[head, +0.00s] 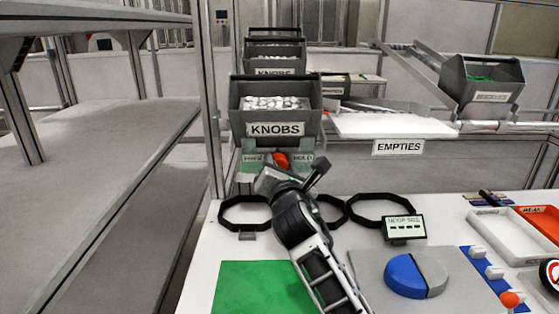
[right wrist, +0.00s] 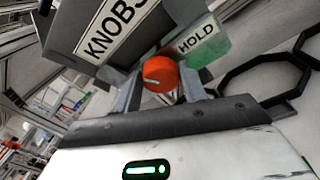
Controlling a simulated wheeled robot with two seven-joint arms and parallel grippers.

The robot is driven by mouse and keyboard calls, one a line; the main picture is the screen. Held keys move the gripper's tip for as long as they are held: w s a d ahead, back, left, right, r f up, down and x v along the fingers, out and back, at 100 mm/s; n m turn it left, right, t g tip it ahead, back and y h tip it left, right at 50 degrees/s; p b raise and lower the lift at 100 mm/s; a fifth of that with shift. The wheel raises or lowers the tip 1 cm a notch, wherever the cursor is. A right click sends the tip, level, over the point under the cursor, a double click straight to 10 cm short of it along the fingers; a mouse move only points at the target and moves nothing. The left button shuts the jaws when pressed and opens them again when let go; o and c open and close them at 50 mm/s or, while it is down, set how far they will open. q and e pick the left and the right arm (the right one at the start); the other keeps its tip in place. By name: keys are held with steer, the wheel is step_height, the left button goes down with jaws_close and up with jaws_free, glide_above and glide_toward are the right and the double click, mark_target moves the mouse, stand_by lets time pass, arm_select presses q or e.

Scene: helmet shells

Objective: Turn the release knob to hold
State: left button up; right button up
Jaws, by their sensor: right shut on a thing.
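The release knob (head: 281,160) is a round orange-red knob below the KNOBS bin, between two green labels. The right label reads HOLD (head: 303,159); the left label (head: 254,158) is too small to read surely. My right gripper (head: 283,172) reaches up to the knob and partly covers it. In the right wrist view the knob (right wrist: 161,74) sits between the two fingers of my right gripper (right wrist: 160,88), which is shut on it. A short pale mark shows on the knob's face, on its left part, away from the HOLD label (right wrist: 198,40). My left gripper is out of view.
The KNOBS bin (head: 275,108) stands right above the knob. Black rings (head: 380,197) and a small display (head: 404,228) lie right of my arm. A green mat (head: 262,290), a blue and grey disc (head: 405,275) and trays (head: 500,237) are on the white table.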

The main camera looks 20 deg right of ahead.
steer(key=m, duration=0.1)
steer(key=m+y, duration=0.1)
steer(key=m, duration=0.1)
steer(key=shift+d+f+t, duration=0.15)
steer(key=shift+t, duration=0.15)
arm_select(q)
steer(key=b, duration=0.2)
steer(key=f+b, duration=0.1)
steer(key=b, duration=0.1)
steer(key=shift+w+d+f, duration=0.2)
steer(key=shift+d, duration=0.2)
arm_select(e)
steer(key=m, duration=0.3)
steer(key=m+t, duration=0.1)
steer(key=m, duration=0.2)
steer(key=m+t, duration=0.1)
steer(key=m, duration=0.2)
steer(key=shift+d+f+m+y, duration=0.1)
steer(key=shift+f+m+y, duration=0.2)
steer(key=shift+f+y, duration=0.1)
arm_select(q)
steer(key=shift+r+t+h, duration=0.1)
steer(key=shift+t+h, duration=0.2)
arm_select(e)
steer(key=o, duration=1)
steer(key=shift+c, duration=0.2)
